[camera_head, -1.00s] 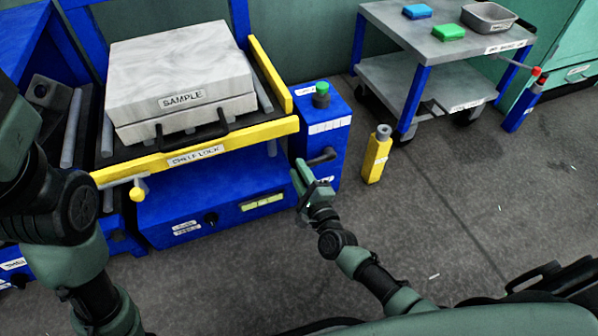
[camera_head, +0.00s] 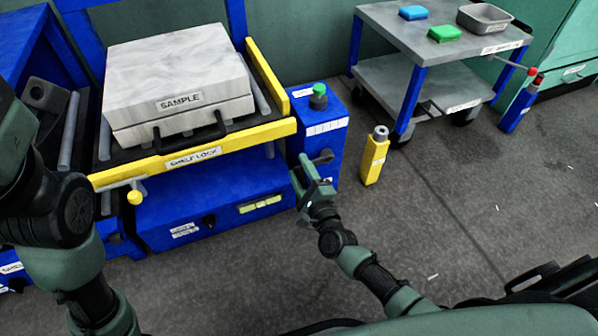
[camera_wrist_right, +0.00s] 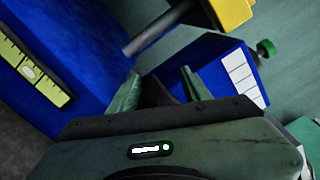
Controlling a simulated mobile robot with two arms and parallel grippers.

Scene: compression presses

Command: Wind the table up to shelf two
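The press table (camera_head: 193,158) has a yellow front edge labelled "SHELF LOCK" and carries a grey block marked "SAMPLE" (camera_head: 180,75). A yellow-knobbed pin (camera_head: 135,196) sits at its front left. A dark crank handle (camera_head: 322,157) sticks out of the blue box (camera_head: 328,140) at the table's right. My right gripper (camera_head: 311,175) is just below and in front of the crank; its fingers are apart. In the right wrist view, a gap with something dark shows between the fingertips (camera_wrist_right: 160,80); I cannot tell whether they touch the crank. My left gripper is out of view.
A green button (camera_head: 319,97) tops the blue box. A yellow post (camera_head: 374,156) stands on the floor to its right. Farther right is a grey trolley (camera_head: 440,48) with blue and green blocks and a metal tray. Open floor lies in front.

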